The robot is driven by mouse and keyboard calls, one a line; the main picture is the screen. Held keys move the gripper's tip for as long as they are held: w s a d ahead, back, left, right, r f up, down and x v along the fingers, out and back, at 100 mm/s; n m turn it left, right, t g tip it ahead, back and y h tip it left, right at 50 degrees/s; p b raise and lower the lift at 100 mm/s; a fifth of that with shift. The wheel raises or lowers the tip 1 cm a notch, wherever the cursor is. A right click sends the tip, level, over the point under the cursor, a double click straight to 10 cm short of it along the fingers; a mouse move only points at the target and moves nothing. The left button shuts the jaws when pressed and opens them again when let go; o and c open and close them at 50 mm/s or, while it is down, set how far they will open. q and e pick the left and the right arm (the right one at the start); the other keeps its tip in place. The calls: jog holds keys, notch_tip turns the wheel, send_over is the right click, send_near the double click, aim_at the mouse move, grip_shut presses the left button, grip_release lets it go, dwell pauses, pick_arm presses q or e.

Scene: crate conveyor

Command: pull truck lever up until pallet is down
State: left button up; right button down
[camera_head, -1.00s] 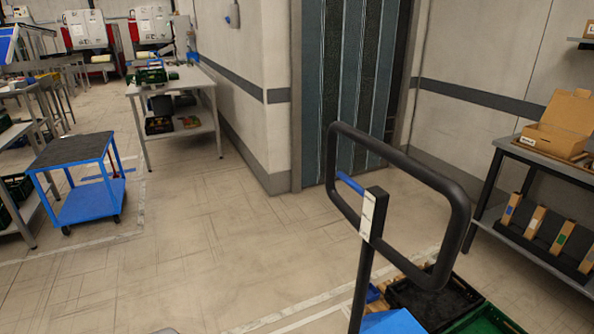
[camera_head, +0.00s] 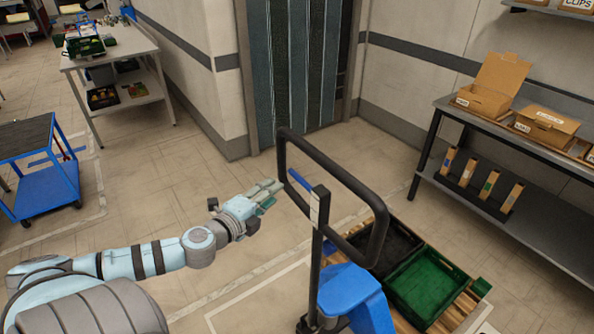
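The pallet truck's black loop handle (camera_head: 347,180) stands upright right of centre. Its blue lever (camera_head: 300,180) sticks out to the left from the top of the post, inside the loop. The blue truck body (camera_head: 352,292) is below. The wooden pallet (camera_head: 458,312) lies behind it with crates on it; its height off the floor is hard to judge. My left gripper (camera_head: 268,194) is just left of the handle, its fingertips pointing at the lever and apparently short of it. Whether its fingers are open is unclear. My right gripper is out of view.
A black crate (camera_head: 352,238) and a green crate (camera_head: 462,272) sit on the pallet. A shelf table (camera_head: 446,108) with cardboard boxes stands at the right. A blue cart (camera_head: 48,192) is at the left. Floor between cart and truck is clear.

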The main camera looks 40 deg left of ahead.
aim_at(294, 177)
pick_arm(q)
jog(key=b+x, duration=0.7)
jog(key=b, duration=0.1)
jog(key=b+x, duration=0.4)
jog(key=shift+w+f, duration=0.25)
jog(key=shift+f, duration=0.1)
jog(key=shift+w+a+r, duration=0.1)
jog(key=shift+w, duration=0.35)
grip_shut()
